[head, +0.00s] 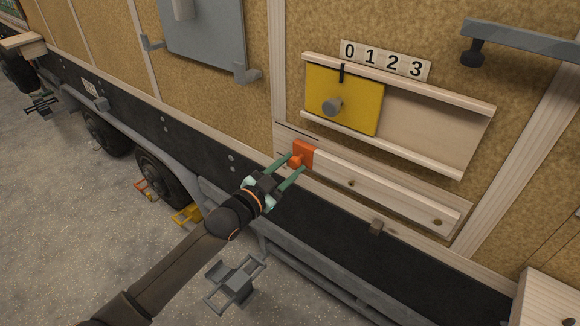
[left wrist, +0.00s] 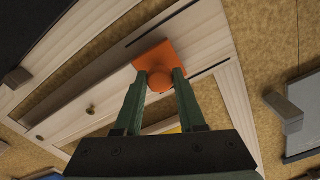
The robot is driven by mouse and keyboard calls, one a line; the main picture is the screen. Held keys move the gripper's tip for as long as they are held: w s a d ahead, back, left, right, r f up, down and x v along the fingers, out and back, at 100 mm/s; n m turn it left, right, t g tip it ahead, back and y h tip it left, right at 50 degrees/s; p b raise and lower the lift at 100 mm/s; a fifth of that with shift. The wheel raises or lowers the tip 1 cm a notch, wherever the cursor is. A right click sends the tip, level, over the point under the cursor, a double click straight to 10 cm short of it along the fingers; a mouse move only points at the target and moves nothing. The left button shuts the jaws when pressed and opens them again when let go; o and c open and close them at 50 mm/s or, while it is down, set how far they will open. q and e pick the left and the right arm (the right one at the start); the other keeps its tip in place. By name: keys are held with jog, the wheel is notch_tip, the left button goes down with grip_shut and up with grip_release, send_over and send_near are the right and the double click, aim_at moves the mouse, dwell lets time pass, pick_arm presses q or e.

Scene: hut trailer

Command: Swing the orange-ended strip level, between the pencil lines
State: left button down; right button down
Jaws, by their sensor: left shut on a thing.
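The pale wooden strip (head: 380,190) lies along the wall board below the yellow sliding panel. Its orange end (head: 304,150) is at the left, with a round orange knob. My left gripper (head: 297,162) is shut on that knob, which also shows between the fingers in the left wrist view (left wrist: 159,83). One dark pencil line (left wrist: 163,23) lies on one side of the orange end and another (left wrist: 208,69) on the other. The strip looks roughly parallel to them, with its end between them. My right gripper is not in view.
Above are the yellow panel (head: 343,99) in its wooden rails and a number plate (head: 385,60). A small brown block (head: 376,227) sits below the strip. A grey bracket (head: 520,40) juts out at upper right.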

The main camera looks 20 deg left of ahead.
pick_arm(q)
jog(key=c, duration=0.5)
grip_release()
jog(key=shift+s, duration=0.1)
jog(key=shift+s+a+f, duration=0.1)
jog(key=shift+s+a, duration=0.05)
jog(key=shift+s, duration=0.15)
jog(key=v, duration=1.1)
jog(key=shift+s+a+b, duration=0.1)
jog(key=shift+s+b, duration=0.25)
jog(key=s+d+f+n+g+y, duration=0.1)
jog(key=s+f+n+g, duration=0.1)
jog(key=s+f, duration=0.4)
jog(key=s+d+f+n+g+y, duration=0.1)
jog(key=s+d+f+n+g, duration=0.1)
jog(key=s+f, duration=0.4)
jog(key=s+d+f+n+g+y, duration=0.2)
jog(key=s+f, duration=0.5)
jog(key=f, duration=0.6)
jog(key=shift+f+n+g+p, duration=0.3)
jog(key=shift+n+g, duration=0.3)
jog(key=shift+g, duration=0.3)
